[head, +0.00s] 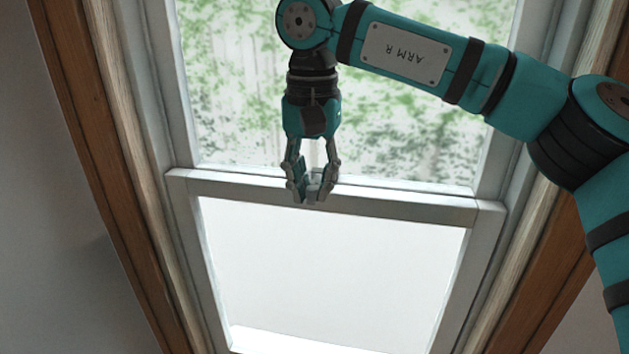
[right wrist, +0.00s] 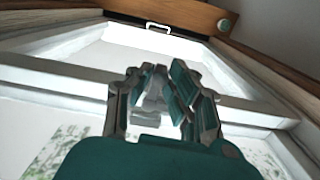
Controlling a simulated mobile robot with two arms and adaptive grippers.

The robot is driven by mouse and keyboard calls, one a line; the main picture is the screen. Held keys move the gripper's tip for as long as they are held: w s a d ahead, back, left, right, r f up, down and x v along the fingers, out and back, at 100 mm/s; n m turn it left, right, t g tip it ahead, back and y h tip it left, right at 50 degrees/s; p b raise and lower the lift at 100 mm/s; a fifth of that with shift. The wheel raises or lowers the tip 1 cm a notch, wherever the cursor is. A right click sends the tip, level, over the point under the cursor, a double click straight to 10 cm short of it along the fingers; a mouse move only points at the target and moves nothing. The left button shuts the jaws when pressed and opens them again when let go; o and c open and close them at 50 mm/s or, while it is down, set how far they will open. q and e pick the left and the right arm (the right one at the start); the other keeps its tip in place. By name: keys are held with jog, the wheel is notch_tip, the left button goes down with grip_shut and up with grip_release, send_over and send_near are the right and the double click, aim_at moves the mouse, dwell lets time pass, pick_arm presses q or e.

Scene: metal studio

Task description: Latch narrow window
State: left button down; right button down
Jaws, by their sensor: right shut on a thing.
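The narrow window has a white frame and a pale meeting rail (head: 420,202) across its middle. The rail also shows in the right wrist view (right wrist: 62,78). My right gripper (head: 313,190) comes down from above to the middle of this rail. Its fingers are shut on a small grey latch (right wrist: 153,104), seen between them in the right wrist view. The fingers hide much of the latch, so I cannot tell its exact turn. My left gripper is in neither view.
Brown wooden trim (head: 100,165) runs down both sides of the window. In the right wrist view, a white handle (right wrist: 158,26) is at the far end of the window, near a brown board (right wrist: 190,12) with a round knob (right wrist: 225,25). My right arm crosses the upper right.

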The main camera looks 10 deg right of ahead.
jog(key=shift+w+a+m, duration=0.5)
jog(key=shift+w+m, duration=0.6)
jog(key=shift+m, duration=1.75)
jog(key=shift+w+a+m, duration=0.45)
jog(key=shift+w+m, duration=0.65)
jog(key=shift+m, duration=1.7)
jog(key=shift+w+a+m, duration=0.5)
jog(key=shift+w+m, duration=0.6)
jog(key=shift+m, duration=1.75)
jog(key=c, duration=1.2)
grip_release()
jog(key=shift+w, duration=0.1)
jog(key=shift+c, duration=0.2)
